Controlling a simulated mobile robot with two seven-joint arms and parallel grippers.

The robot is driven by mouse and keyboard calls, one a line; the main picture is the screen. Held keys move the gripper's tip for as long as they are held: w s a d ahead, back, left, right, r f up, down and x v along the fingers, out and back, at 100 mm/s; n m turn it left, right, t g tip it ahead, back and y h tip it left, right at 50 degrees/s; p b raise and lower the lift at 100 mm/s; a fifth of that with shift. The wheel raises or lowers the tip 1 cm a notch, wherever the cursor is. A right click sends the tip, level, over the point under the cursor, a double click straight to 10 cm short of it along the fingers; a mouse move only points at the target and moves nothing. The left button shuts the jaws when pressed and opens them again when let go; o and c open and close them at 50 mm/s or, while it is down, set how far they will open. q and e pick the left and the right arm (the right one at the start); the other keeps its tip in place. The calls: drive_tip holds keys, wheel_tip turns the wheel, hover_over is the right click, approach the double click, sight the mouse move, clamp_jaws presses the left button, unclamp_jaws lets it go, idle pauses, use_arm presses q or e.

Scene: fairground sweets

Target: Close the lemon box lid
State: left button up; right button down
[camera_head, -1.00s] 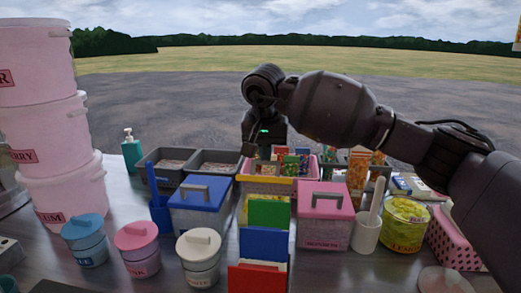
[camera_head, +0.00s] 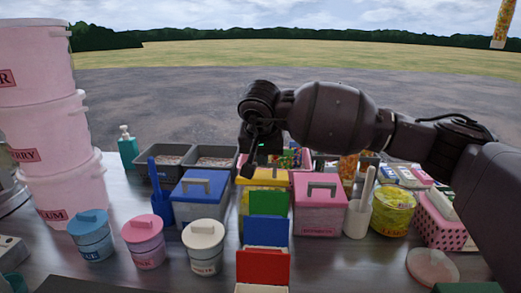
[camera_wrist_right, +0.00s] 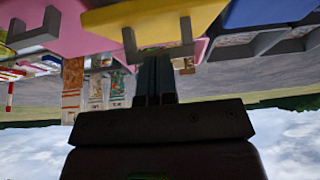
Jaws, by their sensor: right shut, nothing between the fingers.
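The lemon box (camera_head: 242,207) stands between the blue-lidded box and the pink-lidded box, partly hidden by upright coloured cards. Its yellow lid (camera_head: 270,179) looks flat and level over the box. The lid (camera_wrist_right: 150,20) with its grey handle also shows inverted at the top of the right wrist view. My right gripper (camera_head: 249,171) is shut and empty, pointing down at the lid beside the handle. Its fingers (camera_wrist_right: 155,70) look close to the lid in the wrist view; contact is unclear. My left gripper is out of view.
The blue box (camera_head: 200,208) and pink box (camera_head: 319,217) flank it closely. Green, blue and red cards (camera_head: 267,230) stand in front. Grey bins (camera_head: 163,170) and a pink tray lie behind. Lidded tubs (camera_head: 204,262) stand at the front left, a yellow-green tub (camera_head: 392,212) at right.

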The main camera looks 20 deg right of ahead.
sight(262, 181)
drive_tip(key=shift+s+a+f+p, duration=0.3)
drive_tip(key=shift+s+f+p, duration=0.15)
drive_tip(key=shift+s+f, duration=0.4)
drive_tip(key=shift+s+a+f, duration=0.15)
drive_tip(key=shift+s+f, duration=0.15)
drive_tip(key=shift+f, duration=0.3)
drive_tip(key=shift+s+a+f, duration=0.15)
drive_tip(key=shift+s+f, duration=0.15)
drive_tip(key=shift+f, duration=0.25)
